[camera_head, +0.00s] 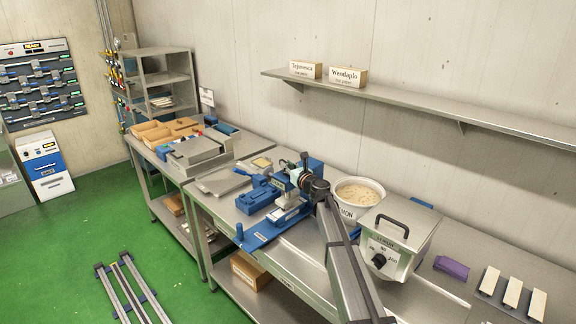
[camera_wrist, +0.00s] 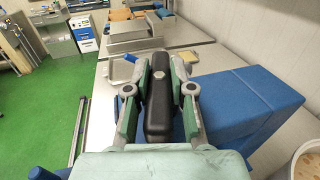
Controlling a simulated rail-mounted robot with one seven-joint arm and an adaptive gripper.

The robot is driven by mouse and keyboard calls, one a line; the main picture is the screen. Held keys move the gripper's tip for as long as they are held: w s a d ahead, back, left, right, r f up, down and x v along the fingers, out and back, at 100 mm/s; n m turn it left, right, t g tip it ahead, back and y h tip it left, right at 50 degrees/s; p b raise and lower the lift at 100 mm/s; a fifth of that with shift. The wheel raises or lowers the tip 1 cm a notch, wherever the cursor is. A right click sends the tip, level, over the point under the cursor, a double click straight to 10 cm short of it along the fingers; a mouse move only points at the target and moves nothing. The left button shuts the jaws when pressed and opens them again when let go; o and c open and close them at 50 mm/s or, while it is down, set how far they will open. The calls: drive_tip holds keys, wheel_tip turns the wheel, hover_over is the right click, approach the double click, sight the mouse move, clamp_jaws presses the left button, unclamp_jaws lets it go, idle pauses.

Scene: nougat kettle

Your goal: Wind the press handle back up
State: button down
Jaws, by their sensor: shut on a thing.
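The blue press (camera_head: 313,165) stands on the steel bench, with its blue base plate (camera_head: 258,236) reaching the bench's front edge. The press's blue body (camera_wrist: 250,100) fills the right side of the wrist view. The black press handle (camera_wrist: 157,110) points away between the fingers of my gripper (camera_wrist: 158,70). Both green-padded fingers close on the handle from left and right. In the head view my gripper (camera_head: 300,177) is at the upper part of the press, and my arm hides part of it and most of the handle.
A white tub of pale mix (camera_head: 357,192) and a lidded steel kettle (camera_head: 398,240) stand right of the press. A blue block (camera_head: 257,198) and a shallow tray (camera_head: 222,181) lie to its left. A wall shelf (camera_head: 430,108) runs above the bench.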

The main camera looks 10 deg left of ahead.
drive_tip(key=shift+w+n+g+y+b, duration=0.1)
drive_tip(key=shift+n+g+y+b, duration=0.25)
drive_tip(key=shift+n+g+y, duration=0.85)
drive_tip(key=c, duration=1)
unclamp_jaws()
wheel_tip(320, 180, up, 10)
drive_tip(key=shift+r, duration=0.1)
